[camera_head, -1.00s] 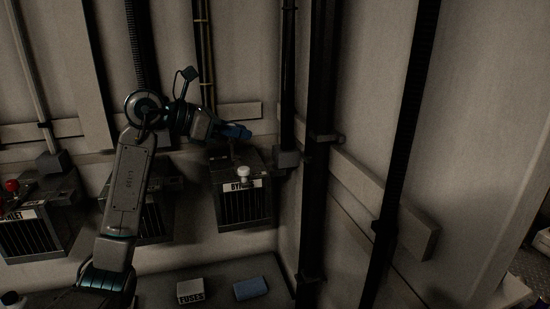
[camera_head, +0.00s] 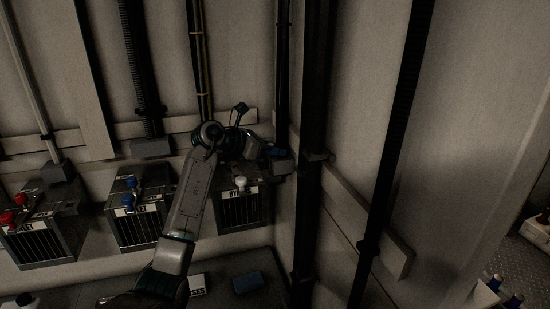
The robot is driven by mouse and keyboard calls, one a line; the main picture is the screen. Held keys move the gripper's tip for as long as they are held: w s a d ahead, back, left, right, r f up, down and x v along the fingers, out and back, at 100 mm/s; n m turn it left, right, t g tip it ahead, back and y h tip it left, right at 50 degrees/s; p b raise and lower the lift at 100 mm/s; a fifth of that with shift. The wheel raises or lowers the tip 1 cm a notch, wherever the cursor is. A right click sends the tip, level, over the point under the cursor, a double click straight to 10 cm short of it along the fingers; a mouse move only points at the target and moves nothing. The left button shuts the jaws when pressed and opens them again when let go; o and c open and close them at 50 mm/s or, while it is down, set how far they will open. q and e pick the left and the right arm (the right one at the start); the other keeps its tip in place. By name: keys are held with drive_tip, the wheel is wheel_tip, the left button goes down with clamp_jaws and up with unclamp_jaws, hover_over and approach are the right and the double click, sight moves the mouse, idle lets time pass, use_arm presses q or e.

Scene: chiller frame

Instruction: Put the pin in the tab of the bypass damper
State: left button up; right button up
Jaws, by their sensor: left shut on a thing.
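The bypass damper (camera_head: 240,210) is a dark grilled box on the back wall near the corner, with a white knob (camera_head: 241,183) on its front. Its label is partly hidden by my left arm. My left gripper (camera_head: 275,153) is above and to the right of the knob, at the box's upper right, with blue near its tips. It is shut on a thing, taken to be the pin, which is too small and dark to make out. The tab cannot be made out. My right gripper is not in view.
The middle grilled box (camera_head: 143,222) has blue knobs, and the left box (camera_head: 41,240) has red ones. A white fuses box (camera_head: 197,285) and a blue block (camera_head: 247,283) lie on the surface below. Dark vertical pipes (camera_head: 312,150) stand close right of the gripper.

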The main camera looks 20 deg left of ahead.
sight(275, 172)
use_arm(q)
wheel_tip(275, 172, down, 3)
drive_tip(key=shift+d+f+p, duration=0.1)
drive_tip(key=shift+d+p, duration=0.05)
drive_tip(key=shift+p, duration=0.55)
drive_tip(key=shift+w+f+p, duration=0.2)
drive_tip(key=shift+f+p, duration=0.35)
drive_tip(key=shift+p, duration=0.05)
drive_tip(key=shift+f, duration=0.2)
drive_tip(key=shift+f, duration=0.1)
drive_tip(key=shift+f+b, duration=0.6)
drive_tip(key=shift+b, duration=0.05)
drive_tip(key=o, duration=0.9)
drive_tip(key=shift+c, duration=0.2)
drive_tip(key=shift+o, duration=0.4)
